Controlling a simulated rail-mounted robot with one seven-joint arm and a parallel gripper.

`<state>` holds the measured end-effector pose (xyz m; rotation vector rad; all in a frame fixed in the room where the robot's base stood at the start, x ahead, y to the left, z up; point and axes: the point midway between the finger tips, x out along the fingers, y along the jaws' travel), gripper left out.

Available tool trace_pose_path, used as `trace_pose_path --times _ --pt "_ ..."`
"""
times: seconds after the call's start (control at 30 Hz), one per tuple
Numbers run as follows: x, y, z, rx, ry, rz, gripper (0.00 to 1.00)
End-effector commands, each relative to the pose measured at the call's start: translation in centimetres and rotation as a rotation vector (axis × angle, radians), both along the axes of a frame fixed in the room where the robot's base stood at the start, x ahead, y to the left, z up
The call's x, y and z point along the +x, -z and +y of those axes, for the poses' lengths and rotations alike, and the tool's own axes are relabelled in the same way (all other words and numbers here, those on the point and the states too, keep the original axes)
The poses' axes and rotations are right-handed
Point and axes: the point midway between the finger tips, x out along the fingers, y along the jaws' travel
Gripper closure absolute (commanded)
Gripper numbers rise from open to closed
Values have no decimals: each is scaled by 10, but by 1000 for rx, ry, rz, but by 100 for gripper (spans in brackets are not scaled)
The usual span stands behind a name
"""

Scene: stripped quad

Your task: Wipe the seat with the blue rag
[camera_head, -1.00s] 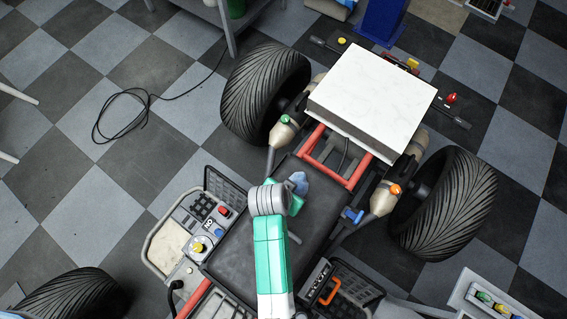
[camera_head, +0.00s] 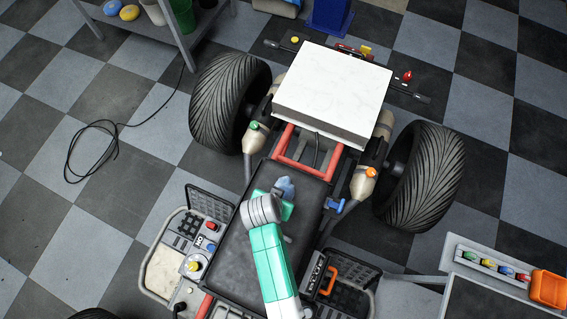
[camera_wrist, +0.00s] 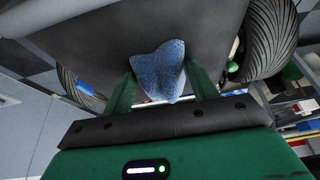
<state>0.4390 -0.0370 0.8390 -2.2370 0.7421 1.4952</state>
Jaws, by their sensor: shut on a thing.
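The blue rag (camera_wrist: 160,72) is bunched between the two green fingers of my gripper (camera_wrist: 162,90) in the wrist view. My gripper is shut on it. In the head view the rag (camera_head: 286,187) shows as a small blue patch just beyond my gripper (camera_head: 284,199), over the far part of the black seat (camera_head: 240,245). The seat is a long dark pad in the middle of the quad. My arm hides part of its right side. I cannot tell whether the rag touches the seat.
A white box-like block (camera_head: 333,90) sits on the quad's far end, behind a red frame (camera_head: 293,155). Large tyres (camera_head: 228,100) (camera_head: 425,175) flank it. A bench with an orange bin (camera_head: 548,288) stands at right.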

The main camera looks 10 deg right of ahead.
Motion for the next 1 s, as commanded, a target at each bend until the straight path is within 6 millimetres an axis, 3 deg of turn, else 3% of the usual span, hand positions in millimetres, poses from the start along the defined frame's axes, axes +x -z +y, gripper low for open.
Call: trace_pose_path --times 0.53,0.67,1.0 --pt "30 1 37 1 6 -1 63" --pt "29 -25 35 1 8 -2 63" --pt "29 -55 35 1 8 -1 63"
